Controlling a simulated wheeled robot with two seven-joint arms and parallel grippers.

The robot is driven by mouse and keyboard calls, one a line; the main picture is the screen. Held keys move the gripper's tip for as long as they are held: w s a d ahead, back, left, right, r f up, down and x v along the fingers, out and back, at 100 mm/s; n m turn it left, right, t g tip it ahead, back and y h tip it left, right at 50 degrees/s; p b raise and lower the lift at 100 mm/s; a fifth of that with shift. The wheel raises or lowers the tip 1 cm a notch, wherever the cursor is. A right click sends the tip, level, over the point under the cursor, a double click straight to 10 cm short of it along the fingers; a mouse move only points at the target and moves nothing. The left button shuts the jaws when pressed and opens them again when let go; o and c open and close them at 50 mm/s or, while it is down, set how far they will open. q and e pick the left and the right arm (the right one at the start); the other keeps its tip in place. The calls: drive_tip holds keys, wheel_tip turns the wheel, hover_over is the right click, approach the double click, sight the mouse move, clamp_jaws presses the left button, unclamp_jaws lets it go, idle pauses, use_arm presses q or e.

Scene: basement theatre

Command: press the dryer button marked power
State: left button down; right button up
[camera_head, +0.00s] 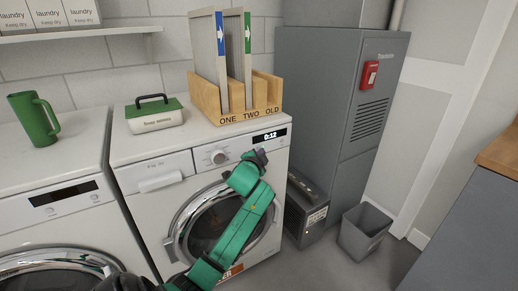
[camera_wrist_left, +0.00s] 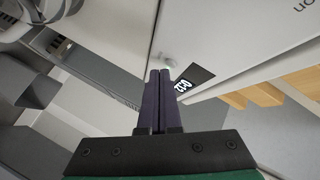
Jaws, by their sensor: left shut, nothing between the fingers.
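The dryer (camera_head: 150,178) is the white front-loading machine on the right, with a round door, a dial (camera_head: 218,157) and a lit display (camera_head: 269,136) reading 0:12. My left gripper (camera_head: 258,157) is in front of its panel, just below the display, with its arm crossing the door. In the left wrist view the gripper's dark fingers (camera_wrist_left: 159,74) are shut and empty. Their tips are at or very near a small round pale button (camera_wrist_left: 168,61) beside the display (camera_wrist_left: 195,79); I cannot tell whether they touch. No power mark is readable. My right gripper is not in view.
A wooden rack (camera_head: 206,97) with filters and a green-lidded box (camera_head: 155,115) stand on the dryer. A second white machine (camera_head: 62,170) with a green mug (camera_head: 34,119) is at left. A grey cabinet (camera_head: 338,95) and a bin (camera_head: 362,233) are at right.

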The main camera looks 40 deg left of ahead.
use_arm(q)
drive_tip(key=shift+s+d, duration=0.1)
drive_tip(key=shift+d, duration=0.25)
drive_tip(key=d, duration=0.1)
drive_tip(key=s+d+p, duration=0.1)
drive_tip(key=d, duration=0.2)
drive_tip(key=shift+s+d, duration=0.25)
drive_tip(key=shift+d, duration=0.15)
idle(0.4)
